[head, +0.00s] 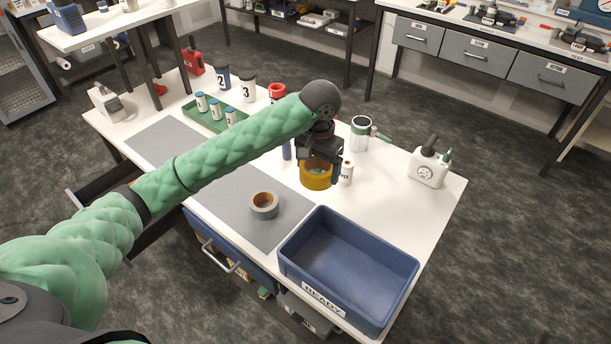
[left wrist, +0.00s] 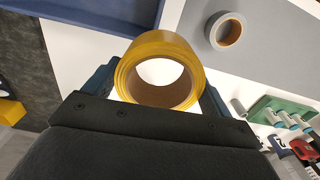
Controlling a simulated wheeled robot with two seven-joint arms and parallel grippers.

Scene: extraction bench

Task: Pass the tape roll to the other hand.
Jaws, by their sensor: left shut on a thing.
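A yellow tape roll (head: 316,177) is held in my left gripper (head: 318,165), above the white table near its middle. In the left wrist view the yellow roll (left wrist: 161,70) sits between the two fingers, with its hole facing the camera. A second, grey tape roll (head: 264,205) lies flat on the grey mat, and it also shows in the left wrist view (left wrist: 226,31). My right gripper is not in either view.
A blue READY bin (head: 345,262) stands at the table's front right. Behind my left gripper are a white-and-green container (head: 360,133) and a white bottle (head: 428,168). A green tray (head: 207,117) with small bottles stands at the back left. The grey mat (head: 165,143) is mostly bare.

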